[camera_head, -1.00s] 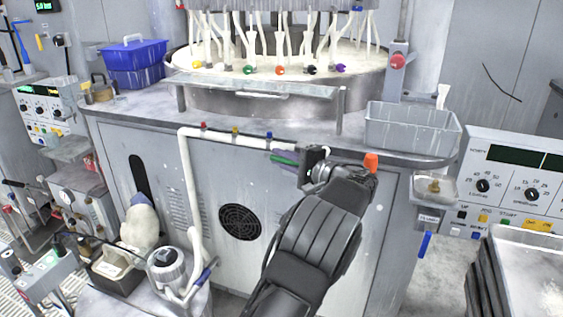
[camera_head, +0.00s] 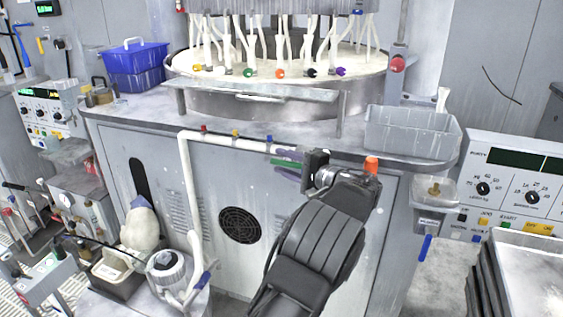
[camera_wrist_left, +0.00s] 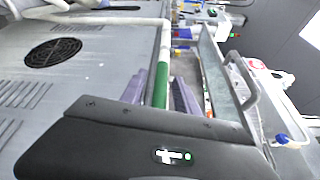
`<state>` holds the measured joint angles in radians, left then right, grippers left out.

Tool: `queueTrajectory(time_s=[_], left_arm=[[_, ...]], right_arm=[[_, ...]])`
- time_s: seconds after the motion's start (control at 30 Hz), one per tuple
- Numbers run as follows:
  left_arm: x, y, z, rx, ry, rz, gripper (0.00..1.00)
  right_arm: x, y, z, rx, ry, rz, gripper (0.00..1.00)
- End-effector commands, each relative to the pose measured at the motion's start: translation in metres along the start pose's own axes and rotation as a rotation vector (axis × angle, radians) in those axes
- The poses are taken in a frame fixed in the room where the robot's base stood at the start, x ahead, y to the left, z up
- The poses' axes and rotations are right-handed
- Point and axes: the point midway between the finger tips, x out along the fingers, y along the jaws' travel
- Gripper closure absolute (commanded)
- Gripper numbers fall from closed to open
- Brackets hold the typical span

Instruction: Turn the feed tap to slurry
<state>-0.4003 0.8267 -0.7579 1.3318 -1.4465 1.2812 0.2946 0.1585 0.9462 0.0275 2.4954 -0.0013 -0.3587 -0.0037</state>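A white feed pipe (camera_head: 187,175) runs up the cabinet front and then right under the bench edge, with red, yellow and blue fittings along it. At its right end a green bar (camera_head: 284,162), which looks like the tap lever, points left from my gripper. My left gripper (camera_head: 287,163) has its purple-grey fingers on either side of this bar. In the left wrist view the green bar (camera_wrist_left: 161,86) lies between the two fingers, with a thin gap at the left finger, so the gripper looks open around it. The tap body and any labels are hidden. My right gripper is not in view.
The bench edge (camera_head: 330,152) is just above my gripper. An orange knob (camera_head: 371,165) shows just beyond my wrist. A grey bin (camera_head: 412,140) stands on the bench at right. The cabinet front with a round vent (camera_head: 240,224) is close behind my arm.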

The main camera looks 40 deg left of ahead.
Motion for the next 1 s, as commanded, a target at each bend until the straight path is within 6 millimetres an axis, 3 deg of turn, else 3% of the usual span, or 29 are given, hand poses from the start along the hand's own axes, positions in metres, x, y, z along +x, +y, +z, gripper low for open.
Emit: queueTrajectory(time_s=[0.4, 1.0], left_arm=[[-0.062, 0.000, -0.001, 0.000, 0.002, 0.000, 0.63], [-0.068, 0.000, 0.000, 0.000, 0.000, 0.000, 0.63]], right_arm=[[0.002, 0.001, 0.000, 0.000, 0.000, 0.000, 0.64], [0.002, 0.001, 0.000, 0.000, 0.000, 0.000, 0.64]])
